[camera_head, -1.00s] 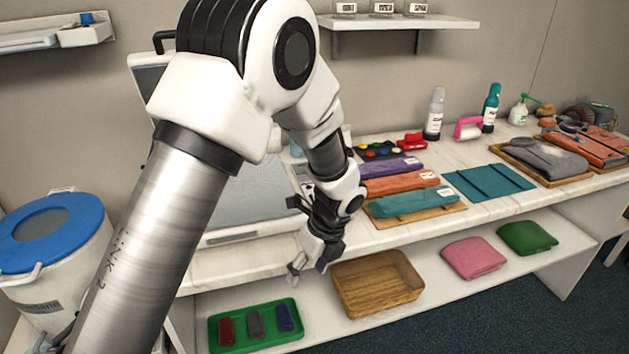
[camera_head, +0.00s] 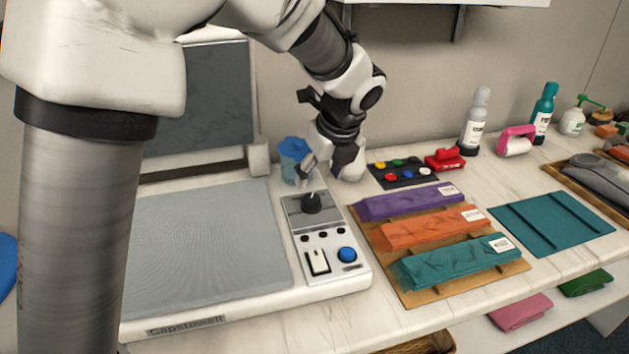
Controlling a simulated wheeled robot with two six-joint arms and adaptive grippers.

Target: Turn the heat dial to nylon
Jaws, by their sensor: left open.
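The heat dial (camera_head: 312,203) is a black knob with a light pointer on a grey plate, at the back of the press's control panel (camera_head: 336,280). The pointer leans up and to the right. Lettering around the dial is too small to read, so I cannot tell which mark is nylon. My left gripper (camera_head: 322,178) is open, just above and behind the dial, with its fingers pointing down. It looks apart from the knob. My right gripper is not in view.
The panel also bears a white switch (camera_head: 317,261) and a blue button (camera_head: 346,254). A blue cup (camera_head: 293,158) stands close behind the gripper. A wooden board (camera_head: 408,297) with folded cloths lies to the right. The press's grey bed (camera_head: 205,245) is clear.

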